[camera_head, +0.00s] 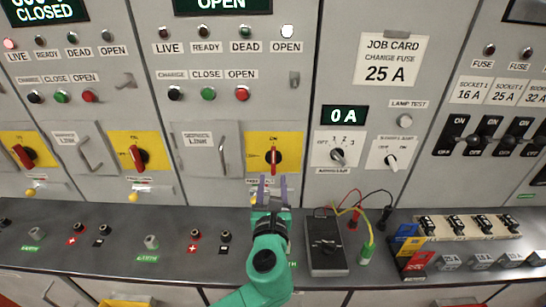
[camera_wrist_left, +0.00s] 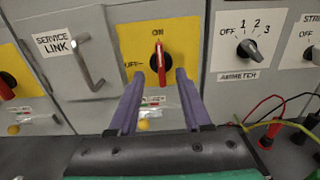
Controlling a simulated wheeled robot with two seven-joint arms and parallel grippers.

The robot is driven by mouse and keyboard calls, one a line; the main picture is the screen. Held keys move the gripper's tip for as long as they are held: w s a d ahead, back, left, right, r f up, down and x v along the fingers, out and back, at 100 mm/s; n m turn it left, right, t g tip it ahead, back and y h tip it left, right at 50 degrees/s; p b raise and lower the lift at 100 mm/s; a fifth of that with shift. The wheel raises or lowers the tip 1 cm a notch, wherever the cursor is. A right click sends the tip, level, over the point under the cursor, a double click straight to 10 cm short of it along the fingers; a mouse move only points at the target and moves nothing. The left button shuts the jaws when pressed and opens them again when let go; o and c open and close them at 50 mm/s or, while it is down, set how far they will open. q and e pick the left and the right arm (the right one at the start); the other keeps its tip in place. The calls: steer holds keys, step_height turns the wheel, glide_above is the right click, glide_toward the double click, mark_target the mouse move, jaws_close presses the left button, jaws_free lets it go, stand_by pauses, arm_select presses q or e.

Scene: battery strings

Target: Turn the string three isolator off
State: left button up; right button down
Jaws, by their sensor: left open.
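The rightmost yellow isolator plate (camera_head: 292,143) carries a red handle (camera_head: 273,158) on a black hub. The handle stands upright, in line with the ON mark; in the left wrist view the handle (camera_wrist_left: 162,65) has ON above it and OFF to its left. My left gripper (camera_head: 273,180) is open and empty, just below and in front of the handle. In the left wrist view its two purple fingers (camera_wrist_left: 160,75) flank the handle's lower part; contact cannot be told. The label under this plate is partly hidden by the fingers. My right gripper is out of view.
A service link handle (camera_head: 222,155) is close left, and the ammeter knob (camera_head: 338,155) is right. A meter (camera_head: 326,248) with leads and a fuse rack (camera_head: 470,226) are on the bench.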

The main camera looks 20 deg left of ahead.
mark_target(273, 156)
arm_select(q)
steer(key=p+x, duration=0.1)
steer(key=x, duration=0.9)
steer(key=shift+w+p, duration=0.1)
steer(key=shift+p, duration=0.2)
jaws_close()
